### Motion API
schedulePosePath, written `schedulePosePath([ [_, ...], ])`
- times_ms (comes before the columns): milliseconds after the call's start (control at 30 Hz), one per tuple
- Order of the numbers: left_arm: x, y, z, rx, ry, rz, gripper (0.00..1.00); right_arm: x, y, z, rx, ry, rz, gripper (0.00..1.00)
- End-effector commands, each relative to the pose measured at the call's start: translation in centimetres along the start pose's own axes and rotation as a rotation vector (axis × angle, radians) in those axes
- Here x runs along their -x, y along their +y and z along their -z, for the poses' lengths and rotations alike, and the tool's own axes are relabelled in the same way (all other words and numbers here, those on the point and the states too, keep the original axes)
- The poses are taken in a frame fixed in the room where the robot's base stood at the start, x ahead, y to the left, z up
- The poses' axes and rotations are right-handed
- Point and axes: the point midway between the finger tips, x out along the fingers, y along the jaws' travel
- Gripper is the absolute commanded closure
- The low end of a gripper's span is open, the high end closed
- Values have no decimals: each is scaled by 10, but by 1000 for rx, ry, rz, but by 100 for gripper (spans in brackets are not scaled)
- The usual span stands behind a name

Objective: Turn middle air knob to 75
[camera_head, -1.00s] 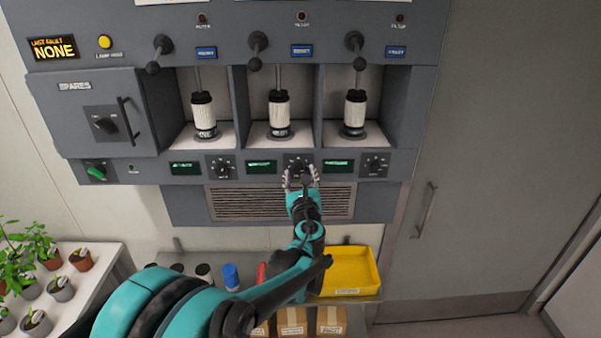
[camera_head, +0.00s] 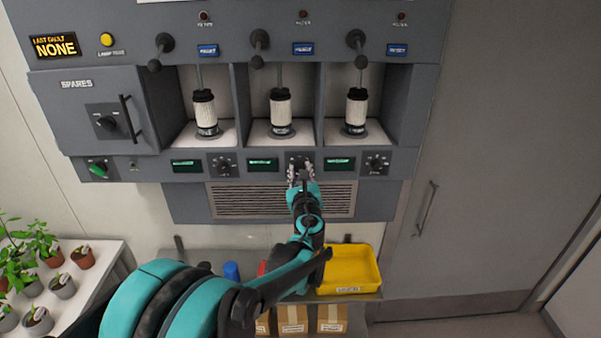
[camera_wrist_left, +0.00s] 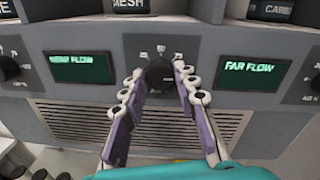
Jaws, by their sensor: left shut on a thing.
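The middle air knob (camera_head: 300,161) is a dark round knob on the grey panel, below the middle filter bay. In the left wrist view the same knob (camera_wrist_left: 160,75) sits between two green-lit displays, with small printed scale marks above it; its pointer is too dark to read. My left gripper (camera_head: 301,174) is at this knob, its fingers pointing at the panel. In the left wrist view my left gripper's two fingers (camera_wrist_left: 158,80) stand on either side of the knob, shut on it. They partly hide its sides. My right gripper is not in view.
Similar knobs sit to the left (camera_head: 222,164) and right (camera_head: 376,163). A display reading FAR FLOW (camera_wrist_left: 251,74) is right of the held knob. A vent grille (camera_head: 270,201) lies below. A yellow bin (camera_head: 348,269) and boxes are on the shelf beneath.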

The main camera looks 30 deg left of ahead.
Motion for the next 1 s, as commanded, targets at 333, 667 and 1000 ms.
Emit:
schedulePosePath([
  [333,0,1,0,231,12,-3,100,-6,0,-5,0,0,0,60],
  [667,0,1,0,504,27,-5,100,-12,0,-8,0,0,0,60],
  [1000,0,1,-1,687,37,-7,100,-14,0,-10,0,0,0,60],
])
